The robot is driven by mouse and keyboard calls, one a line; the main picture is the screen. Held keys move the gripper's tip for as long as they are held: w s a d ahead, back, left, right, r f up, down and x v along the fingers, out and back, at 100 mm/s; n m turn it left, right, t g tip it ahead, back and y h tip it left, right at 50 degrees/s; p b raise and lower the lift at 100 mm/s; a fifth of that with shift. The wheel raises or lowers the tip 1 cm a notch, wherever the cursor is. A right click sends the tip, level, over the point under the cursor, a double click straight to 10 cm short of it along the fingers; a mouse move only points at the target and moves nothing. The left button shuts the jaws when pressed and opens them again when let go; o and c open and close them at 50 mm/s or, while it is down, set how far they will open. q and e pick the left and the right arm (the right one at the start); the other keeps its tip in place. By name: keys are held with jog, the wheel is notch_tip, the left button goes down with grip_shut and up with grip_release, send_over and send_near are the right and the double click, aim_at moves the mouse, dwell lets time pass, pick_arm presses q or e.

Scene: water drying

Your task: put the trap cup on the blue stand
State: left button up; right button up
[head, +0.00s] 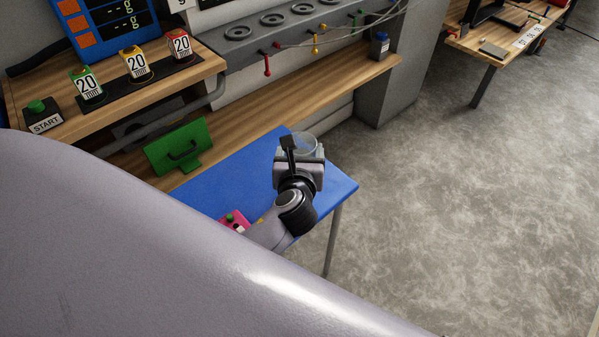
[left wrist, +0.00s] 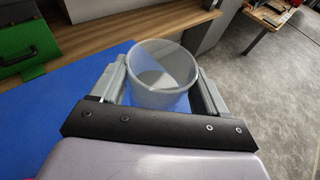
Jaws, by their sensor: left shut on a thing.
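The trap cup is a clear, round, open cup (head: 306,141) that also shows in the left wrist view (left wrist: 160,72). My left gripper (head: 302,153) is shut on it, with one finger on each side of the cup in the left wrist view (left wrist: 161,88). The cup looks upright. The blue stand is a flat blue-topped table (head: 232,176), and its top also shows in the left wrist view (left wrist: 70,120). Cup and gripper are over the right part of the stand. I cannot tell whether the cup's base touches it. My right gripper is not in view.
A green box with a handle (head: 180,146) stands behind the stand's left side. The floor (head: 470,190) on the right is clear.

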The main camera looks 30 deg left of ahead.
pick_arm(q)
jog(key=shift+f, duration=0.65)
jog(key=shift+f+b, duration=0.95)
jog(key=shift+f, duration=1)
